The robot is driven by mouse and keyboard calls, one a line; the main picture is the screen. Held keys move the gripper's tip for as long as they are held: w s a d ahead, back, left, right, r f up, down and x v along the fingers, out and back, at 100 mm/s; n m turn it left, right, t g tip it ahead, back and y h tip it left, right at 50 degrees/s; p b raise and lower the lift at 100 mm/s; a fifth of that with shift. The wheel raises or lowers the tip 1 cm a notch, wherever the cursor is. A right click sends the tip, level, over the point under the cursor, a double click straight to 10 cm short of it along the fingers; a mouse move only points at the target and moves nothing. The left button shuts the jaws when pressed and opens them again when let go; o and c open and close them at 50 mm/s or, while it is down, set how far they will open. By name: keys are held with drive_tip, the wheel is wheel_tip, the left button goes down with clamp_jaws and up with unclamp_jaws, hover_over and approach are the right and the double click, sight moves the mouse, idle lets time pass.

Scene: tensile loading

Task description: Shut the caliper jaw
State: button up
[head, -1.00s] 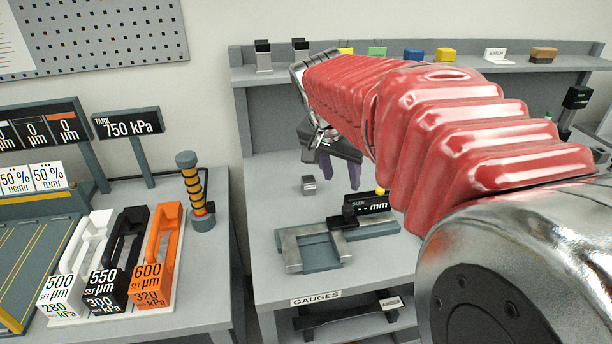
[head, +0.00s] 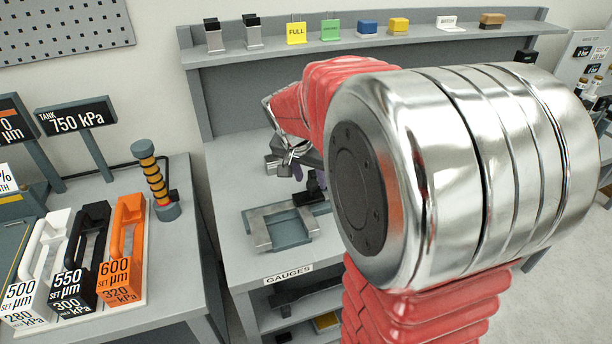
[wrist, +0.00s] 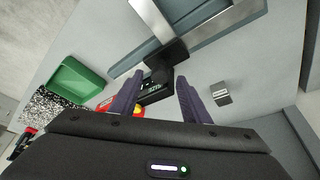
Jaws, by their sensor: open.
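The caliper (head: 262,236) is a grey frame with pale metal bars on the bench, left of my arm in the head view. Its bars (wrist: 208,38) also show at the top of the wrist view. The caliper's sliding jaw has a black block (wrist: 168,58) and a small dark display (wrist: 152,95). My gripper (wrist: 160,80) is open, with its two purple fingers apart and nothing seen held. In the head view my gripper (head: 297,172) is behind the caliper, partly hidden by my arm.
A small metal block (wrist: 220,94) sits right of the fingers in the wrist view. A green tray (wrist: 77,80) and a red and yellow item (wrist: 132,110) are to the left. A shelf (head: 350,49) runs behind.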

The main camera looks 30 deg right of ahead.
drive_tip(key=shift+x, duration=0.9)
drive_tip(key=c, duration=0.9)
